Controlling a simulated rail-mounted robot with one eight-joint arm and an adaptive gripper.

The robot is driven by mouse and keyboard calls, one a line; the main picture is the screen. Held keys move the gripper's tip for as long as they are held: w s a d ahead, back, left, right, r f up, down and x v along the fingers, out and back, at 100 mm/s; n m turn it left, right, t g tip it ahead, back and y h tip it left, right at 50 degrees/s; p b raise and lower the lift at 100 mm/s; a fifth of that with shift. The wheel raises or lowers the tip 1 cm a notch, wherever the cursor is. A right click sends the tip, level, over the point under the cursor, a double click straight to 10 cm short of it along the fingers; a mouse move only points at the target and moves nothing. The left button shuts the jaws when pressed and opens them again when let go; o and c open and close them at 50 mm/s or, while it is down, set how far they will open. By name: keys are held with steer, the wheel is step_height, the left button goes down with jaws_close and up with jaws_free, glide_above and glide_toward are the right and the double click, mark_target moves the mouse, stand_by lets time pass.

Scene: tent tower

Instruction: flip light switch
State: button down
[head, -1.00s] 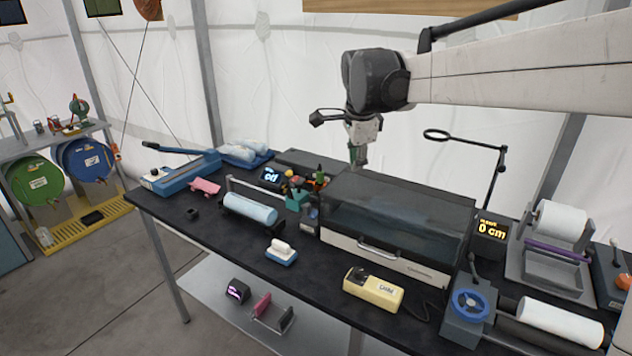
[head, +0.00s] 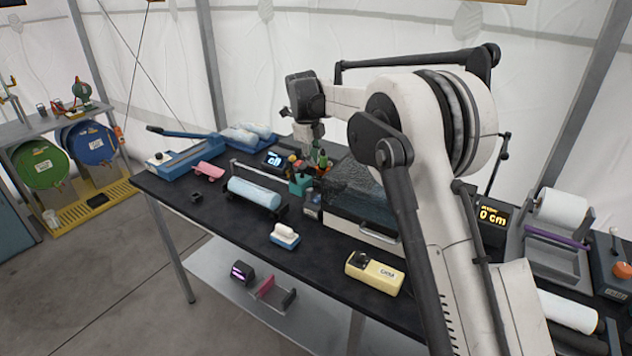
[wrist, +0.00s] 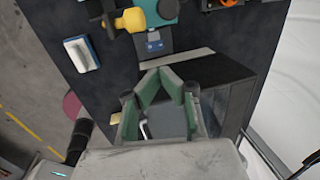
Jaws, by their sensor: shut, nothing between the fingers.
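I cannot clearly make out a light switch. A small grey box with a blue face (head: 312,207), possibly a switch, stands by the front left corner of the clear-lidded case (head: 362,236). What looks like the same box shows in the wrist view (wrist: 153,43), just beyond my fingertips. My gripper (head: 313,148) hangs over the back of the bench, above a cluster of coloured tools. In the wrist view my gripper (wrist: 160,73) is shut, its green-padded fingers meeting at the tips with nothing between them.
A teal tool (head: 300,184) stands beside the small box. A blue roll (head: 254,192), a blue-and-white brush (head: 285,235) and a cream device (head: 375,273) lie on the black bench. A lit display (head: 274,159) stands behind. My arm covers much of the right side.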

mark_target(319, 195)
steer(key=f, duration=0.4)
steer(key=w+d+f+p, duration=0.1)
steer(key=f, duration=0.4)
steer(key=w+f+p, duration=0.1)
steer(key=f, duration=0.3)
steer(key=shift+w+d+f, duration=0.1)
steer(key=shift+d+f, duration=0.1)
steer(key=shift+w+d+f+g+y+b, duration=0.2)
steer(key=shift+f+g+y+b, duration=0.2)
steer(key=shift+f+g+b, duration=0.45)
steer(key=shift+w+r+t+b, duration=0.1)
steer(key=shift+t+b, duration=0.15)
steer(key=shift+b, duration=0.75)
steer(key=shift+w+d+r+b, duration=0.1)
steer(key=shift+b, duration=0.2)
steer(key=shift+s+a+r, duration=0.1)
steer(key=shift+s+a, duration=0.3)
steer(key=shift+s, duration=0.3)
